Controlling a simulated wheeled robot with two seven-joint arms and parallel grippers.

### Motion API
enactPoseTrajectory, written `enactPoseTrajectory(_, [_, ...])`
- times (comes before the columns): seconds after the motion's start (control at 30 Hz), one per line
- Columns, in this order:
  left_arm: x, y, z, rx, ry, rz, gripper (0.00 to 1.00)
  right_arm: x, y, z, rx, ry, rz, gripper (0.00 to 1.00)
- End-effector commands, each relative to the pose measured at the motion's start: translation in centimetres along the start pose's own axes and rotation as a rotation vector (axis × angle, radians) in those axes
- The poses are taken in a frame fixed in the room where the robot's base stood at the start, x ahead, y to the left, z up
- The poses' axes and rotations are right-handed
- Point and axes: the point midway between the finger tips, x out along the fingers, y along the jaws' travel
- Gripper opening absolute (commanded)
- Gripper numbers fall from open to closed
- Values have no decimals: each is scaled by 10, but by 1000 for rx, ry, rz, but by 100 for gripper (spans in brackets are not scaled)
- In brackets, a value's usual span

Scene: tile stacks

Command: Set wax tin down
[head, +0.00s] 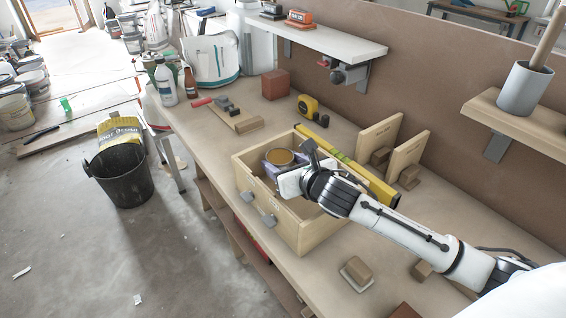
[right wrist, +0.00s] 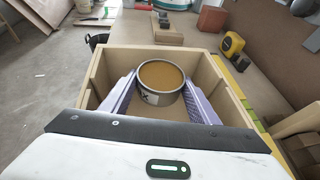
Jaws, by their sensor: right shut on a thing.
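The wax tin (head: 280,156) is a round, low metal tin with an amber-brown top. In the right wrist view the tin (right wrist: 162,78) is upright between two purple finger pads. My right gripper (right wrist: 160,92) is shut on its sides; the gripper (head: 279,161) also shows in the head view. The tin is within the outline of an open wooden box (head: 309,236), towards its far left end. I cannot tell whether its base touches the box floor. The gripper and wrist hide part of the box inside. My left gripper is out of view.
A yellow level (head: 345,166) lies along the box's far side. Two upright wooden pieces (head: 380,134) stand behind it. A yellow tape measure (head: 308,106), a reddish block (head: 275,84) and a sanding block (head: 356,272) are on the bench. A black bucket (head: 122,178) stands on the floor.

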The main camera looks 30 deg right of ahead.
Motion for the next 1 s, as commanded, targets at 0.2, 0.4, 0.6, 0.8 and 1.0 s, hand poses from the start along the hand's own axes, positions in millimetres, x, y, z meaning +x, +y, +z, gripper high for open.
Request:
enactPoseTrajectory(0.2, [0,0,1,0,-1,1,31,2,0,-4,-1,-1,0,29])
enactPoseTrajectory(0.4, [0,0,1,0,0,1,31,4,0,-10,-1,-1,1,29])
enactPoseTrajectory(0.6, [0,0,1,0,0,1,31,5,0,-13,-1,4,0,70])
enactPoseTrajectory(0.8, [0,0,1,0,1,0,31,5,0,-15,-3,7,-1,74])
enactPoseTrajectory(1.0, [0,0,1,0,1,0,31,3,0,-11,-4,7,0,74])
